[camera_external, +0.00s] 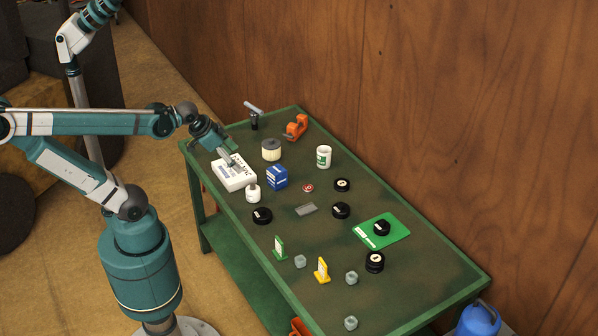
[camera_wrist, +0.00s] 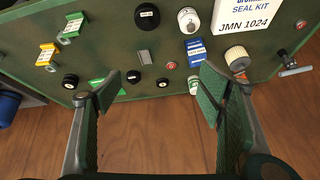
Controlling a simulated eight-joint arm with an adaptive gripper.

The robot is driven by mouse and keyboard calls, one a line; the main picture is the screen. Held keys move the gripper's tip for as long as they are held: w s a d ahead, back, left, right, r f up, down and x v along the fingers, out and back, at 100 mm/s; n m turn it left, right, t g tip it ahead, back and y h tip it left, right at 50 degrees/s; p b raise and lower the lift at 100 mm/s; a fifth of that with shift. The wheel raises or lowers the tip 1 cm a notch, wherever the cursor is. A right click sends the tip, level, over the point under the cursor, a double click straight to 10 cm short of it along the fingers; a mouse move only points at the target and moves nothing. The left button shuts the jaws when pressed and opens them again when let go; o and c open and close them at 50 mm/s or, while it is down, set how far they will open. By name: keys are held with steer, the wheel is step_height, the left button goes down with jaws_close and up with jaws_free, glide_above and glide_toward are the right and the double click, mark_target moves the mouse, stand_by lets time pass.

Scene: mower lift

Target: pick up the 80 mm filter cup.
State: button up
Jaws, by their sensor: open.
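Several round black cups with small labels stand on the green table; their sizes are too small to read, so I cannot tell which is the 80 mm filter cup. One stands at the near left (camera_external: 262,216), two near the middle (camera_external: 341,211) (camera_external: 342,185), one on a green mat (camera_external: 382,228), and one at the right (camera_external: 375,262) looks stacked. In the wrist view the near-left cup (camera_wrist: 147,16) looks largest, with other cups (camera_wrist: 134,76) (camera_wrist: 70,81) lower. My gripper (camera_external: 230,161) is open and empty above the white seal kit box; its fingers (camera_wrist: 162,80) spread wide in the wrist view.
Yellow (camera_external: 322,270) and green (camera_external: 280,247) signs stand near the front edge. A wooden wall (camera_external: 430,120) rises behind.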

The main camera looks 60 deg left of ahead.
steer(key=w+d+f+m+g, duration=0.1)
steer(key=w+f+m+g, duration=0.2)
steer(key=w+f+m, duration=0.5)
steer(key=m+g+b, duration=0.1)
steer(key=m+g, duration=0.2)
steer(key=m, duration=0.6)
glide_above(262, 209)
step_height(262, 209, down, 12)
steer(key=shift+s+r, duration=0.15)
steer(key=shift+r, duration=0.1)
steer(key=shift+f+m, duration=0.8)
steer(key=shift+f, duration=0.15)
steer(key=shift+f+b, duration=0.35)
steer(key=shift+f, duration=0.8)
steer(key=shift+f, duration=0.1)
steer(key=shift+f+b, duration=0.65)
steer(key=shift+f, duration=1.85)
steer(key=c, duration=1.1)
